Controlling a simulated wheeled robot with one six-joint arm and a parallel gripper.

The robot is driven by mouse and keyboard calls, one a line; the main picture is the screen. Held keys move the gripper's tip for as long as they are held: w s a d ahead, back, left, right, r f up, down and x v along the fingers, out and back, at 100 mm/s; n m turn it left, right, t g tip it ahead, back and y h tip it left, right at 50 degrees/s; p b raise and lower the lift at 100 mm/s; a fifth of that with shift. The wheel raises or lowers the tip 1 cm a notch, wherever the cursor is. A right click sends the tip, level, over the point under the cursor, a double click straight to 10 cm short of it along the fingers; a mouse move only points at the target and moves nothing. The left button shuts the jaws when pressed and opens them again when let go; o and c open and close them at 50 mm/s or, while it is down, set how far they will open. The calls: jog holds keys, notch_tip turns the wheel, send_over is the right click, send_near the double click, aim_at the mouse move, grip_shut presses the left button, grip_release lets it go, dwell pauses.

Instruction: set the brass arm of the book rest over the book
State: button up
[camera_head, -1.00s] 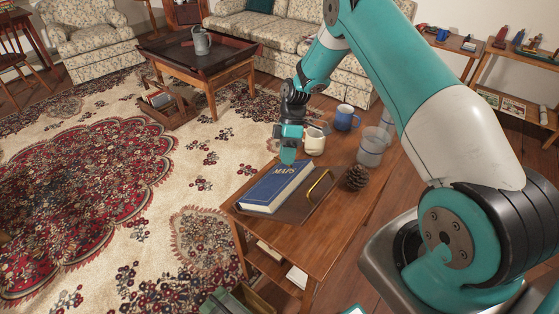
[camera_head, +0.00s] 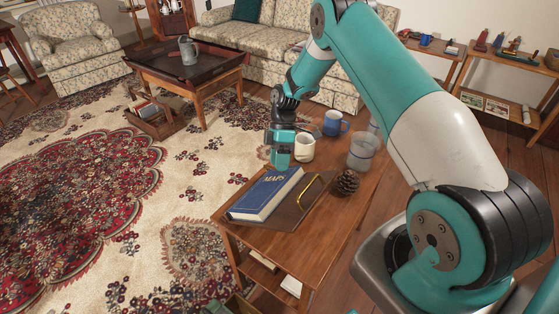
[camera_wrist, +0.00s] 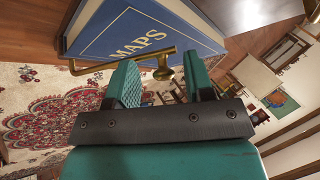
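The blue book (camera_head: 265,194), marked MAPS, lies shut on the dark board of the book rest (camera_head: 290,214) on a wooden table. The brass arm (camera_head: 313,189) stands at the book's right side, not across its cover. My gripper (camera_head: 281,164) is low by the book's far end. In the wrist view, my gripper (camera_wrist: 160,66) is open, its teal fingers apart. The brass arm (camera_wrist: 115,62) crosses in front of the book (camera_wrist: 140,32), and its knob appears between the fingertips with gaps on both sides. I cannot tell its depth relative to the fingers.
A cream mug (camera_head: 304,147), a blue mug (camera_head: 335,123) and a clear tumbler (camera_head: 362,152) stand behind the book rest. A pine cone (camera_head: 347,182) sits close to its right. The table's front edge is clear.

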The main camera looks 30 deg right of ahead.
jog(key=shift+r, duration=0.1)
jog(key=p+v, duration=1.4)
jog(key=v, duration=0.3)
jog(key=shift+r+p, duration=0.25)
jog(key=shift+p, duration=0.05)
jog(key=shift+d+p, duration=0.15)
jog(key=shift+p, duration=0.25)
jog(key=shift+f, duration=0.2)
jog(key=shift+r, duration=0.1)
